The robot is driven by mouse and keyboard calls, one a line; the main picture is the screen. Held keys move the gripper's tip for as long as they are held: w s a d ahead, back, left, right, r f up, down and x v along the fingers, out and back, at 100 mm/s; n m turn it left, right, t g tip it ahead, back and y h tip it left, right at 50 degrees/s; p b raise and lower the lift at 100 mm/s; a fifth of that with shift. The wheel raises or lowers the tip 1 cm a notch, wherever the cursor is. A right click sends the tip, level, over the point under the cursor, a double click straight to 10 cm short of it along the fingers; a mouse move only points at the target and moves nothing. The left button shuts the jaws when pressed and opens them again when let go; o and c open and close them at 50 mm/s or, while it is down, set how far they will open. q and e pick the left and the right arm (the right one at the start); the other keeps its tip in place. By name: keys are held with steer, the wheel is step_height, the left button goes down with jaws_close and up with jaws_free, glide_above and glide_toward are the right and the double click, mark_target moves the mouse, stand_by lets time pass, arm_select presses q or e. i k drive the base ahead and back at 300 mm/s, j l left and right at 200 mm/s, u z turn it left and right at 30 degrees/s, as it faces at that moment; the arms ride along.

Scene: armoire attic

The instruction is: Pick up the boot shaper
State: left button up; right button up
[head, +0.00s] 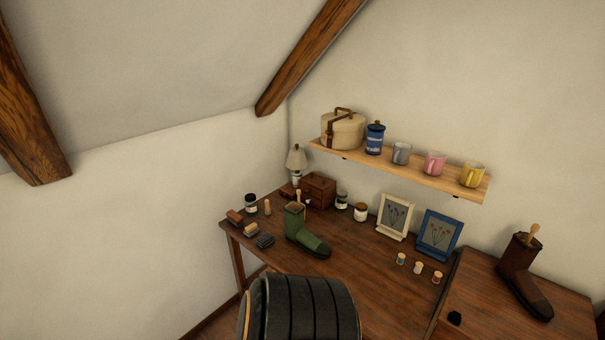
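Two boots each have a pale wooden piece sticking out of the top, which looks like a boot shaper. One wooden piece (298,197) stands in the green boot (302,234) on the brown desk. The other wooden piece (533,231) stands in the brown boot (522,275) on the surface at the right. Both boots are upright, and the lower part of each wooden piece is hidden inside its boot. Neither of my grippers is in view.
A dark ribbed chair-like back (302,308) stands in front of the desk (365,275). Brushes (250,229), jars (360,212), a wooden box (318,190), two picture frames (437,234) and thread spools (418,268) line the desk. A shelf (410,176) with mugs hangs above.

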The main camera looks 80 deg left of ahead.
mark_target(299, 192)
steer(key=u, duration=2.7)
steer(key=i+l+u, duration=0.2)
steer(key=l, duration=0.35)
steer(key=j+z, duration=0.1)
steer(key=z, duration=0.25)
steer(key=i+j+z, duration=0.1)
steer(key=z, duration=0.3)
steer(key=j+z, duration=0.15)
steer(key=z, duration=0.2)
steer(key=j+z, duration=0.2)
steer(key=j, duration=0.25)
steer(key=j+z, duration=0.2)
steer(key=j, duration=0.25)
steer(key=k+j+z, duration=0.25)
steer(key=j, duration=0.2)
steer(key=j+z, duration=0.2)
steer(key=j, duration=0.25)
steer(key=k+j, duration=0.15)
steer(key=j, duration=0.2)
